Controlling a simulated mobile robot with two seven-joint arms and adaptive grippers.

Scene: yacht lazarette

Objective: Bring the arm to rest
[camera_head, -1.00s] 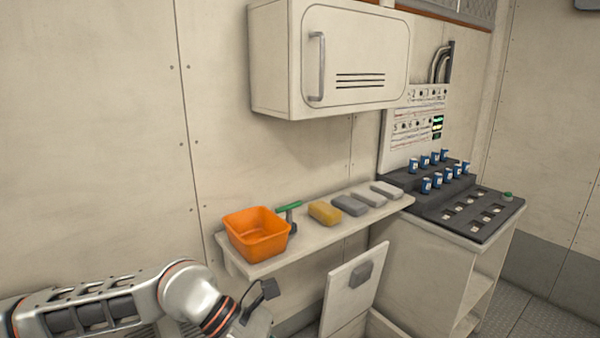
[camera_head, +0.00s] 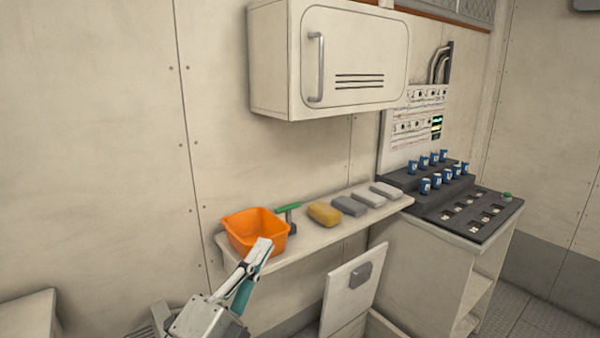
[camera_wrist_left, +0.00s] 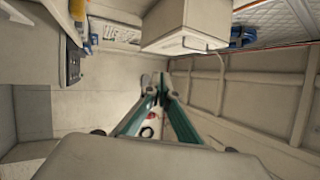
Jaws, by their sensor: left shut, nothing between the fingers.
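My left gripper (camera_head: 252,266) rises from the bottom of the head view. Its fingers overlap the front of the orange bin (camera_head: 246,222) in the picture; I cannot tell whether they touch it. The fingers are together with nothing between them. In the left wrist view the teal fingers (camera_wrist_left: 162,92) meet at their tips, with wall and floor beyond. My right gripper shows in neither view.
A narrow shelf (camera_head: 318,234) holds the bin, a green-handled item (camera_head: 288,212), a yellow block (camera_head: 324,213) and several grey blocks. A wall cabinet (camera_head: 345,60) hangs above. A dark console (camera_head: 470,212) with several blue cylinders stands right. An open panel (camera_head: 350,290) is below.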

